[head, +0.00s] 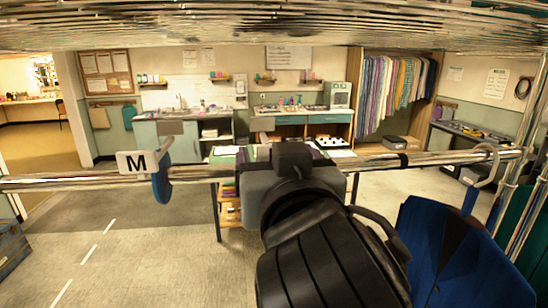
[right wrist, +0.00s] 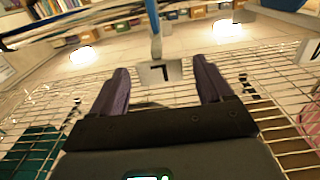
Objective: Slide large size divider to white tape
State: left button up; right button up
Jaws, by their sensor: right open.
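A white tag (right wrist: 160,72) with a dark letter that reads like an upside-down L hangs on a blue strip (right wrist: 153,22) in the right wrist view. My right gripper (right wrist: 159,66) is open, its two purple fingers on either side of the tag with gaps between. I cannot tell how far beyond the fingertips the tag lies. In the head view my right arm hides this divider and the rail's middle. A blue divider with a white M tag (head: 137,162) hangs on the chrome rail (head: 60,182) at left. I cannot make out white tape. My left gripper is out of view.
A black band (head: 404,160) wraps the rail right of my arm. A dark blue garment (head: 455,260) hangs from a hook at the rail's right end. The rail between the M tag and my arm looks clear. A wire grid (right wrist: 50,110) spreads around my right gripper.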

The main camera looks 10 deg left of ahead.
jog(key=b+v, duration=0.1)
jog(key=v, duration=0.5)
jog(key=shift+s+b, duration=0.3)
jog(key=shift+s, duration=0.1)
jog(key=shift+d, duration=0.1)
